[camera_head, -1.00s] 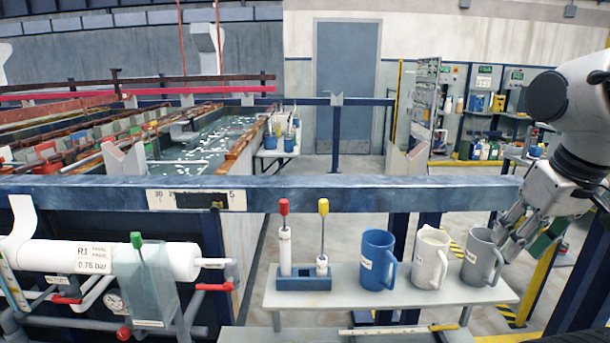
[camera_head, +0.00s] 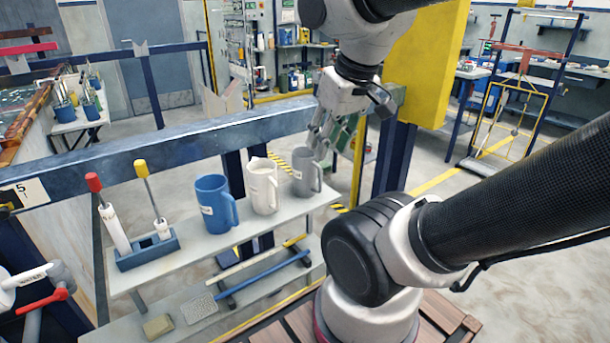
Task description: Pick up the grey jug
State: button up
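The grey jug (camera_head: 303,174) stands upright at the right end of the upper shelf, its handle towards the right. My gripper (camera_head: 319,146) points down at the jug's upper right side. The fingertips overlap the rim in the picture; I cannot tell whether they touch it or how far apart they are. A white jug (camera_head: 262,184) stands just left of the grey one, and a blue jug (camera_head: 212,203) stands left of that.
A blue holder (camera_head: 147,252) with a red-topped and a yellow-topped tool stands at the shelf's left end. A blue rail (camera_head: 170,152) runs behind the jugs. A lower shelf (camera_head: 180,310) holds a brush-like block and rods. A yellow panel (camera_head: 428,65) stands behind my arm.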

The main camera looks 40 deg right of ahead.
aim_at(306, 166)
jog(key=i+l+z, duration=0.2)
jog(key=z, duration=0.2)
jog(key=i+l+z, duration=0.35)
jog(key=i+z, duration=0.15)
jog(key=z, duration=0.25)
